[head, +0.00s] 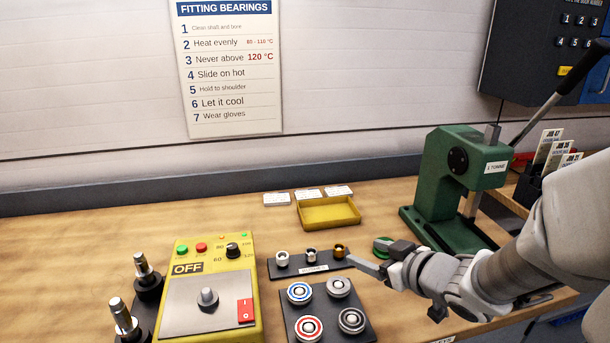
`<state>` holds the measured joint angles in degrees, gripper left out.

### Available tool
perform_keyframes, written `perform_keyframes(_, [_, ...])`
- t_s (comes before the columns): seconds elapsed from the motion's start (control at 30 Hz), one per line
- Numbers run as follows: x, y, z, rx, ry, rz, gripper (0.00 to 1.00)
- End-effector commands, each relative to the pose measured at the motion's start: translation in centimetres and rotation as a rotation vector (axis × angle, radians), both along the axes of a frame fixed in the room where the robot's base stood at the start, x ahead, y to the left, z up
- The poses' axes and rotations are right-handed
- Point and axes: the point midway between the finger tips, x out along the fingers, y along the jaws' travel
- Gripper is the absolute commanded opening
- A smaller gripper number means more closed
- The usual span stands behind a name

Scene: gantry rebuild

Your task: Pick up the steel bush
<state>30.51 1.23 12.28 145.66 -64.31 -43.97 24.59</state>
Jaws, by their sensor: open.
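A dark rack (292,271) on the bench carries three small bushes in a row. The middle one (311,254) looks silvery grey and is most likely the steel bush. The left one (282,258) is whitish and the right one (339,250) is bronze-coloured. My gripper (364,252) is open at the rack's right end, its fingers pointing left. One fingertip is close to the bronze bush; I cannot tell if they touch. Nothing shows between the fingers.
A dark tray (327,316) with several bearings lies in front of the rack. A yellow heater (208,290) stands to the left, a yellow bin (328,212) behind. A green press (440,185) stands behind my arm, and a green round part (381,243) lies by my gripper.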

Motion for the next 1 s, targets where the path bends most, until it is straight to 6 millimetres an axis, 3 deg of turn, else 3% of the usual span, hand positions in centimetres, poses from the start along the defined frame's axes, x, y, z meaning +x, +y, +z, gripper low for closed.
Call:
perform_keyframes(0.03, [-0.5,0.1,-1.3,0.041,0.009,0.029,0.71])
perform_keyframes(0.1, [-1.2,0.5,-1.9,0.087,0.015,0.070,0.71])
perform_keyframes(0.33, [-2.0,1.3,-2.0,0.153,0.024,0.126,0.71])
perform_keyframes(0.87, [-0.4,2.6,-2.7,0.150,0.024,0.124,0.71])
perform_keyframes(1.0, [1.6,4.2,-4.5,0.147,0.021,0.129,0.71])
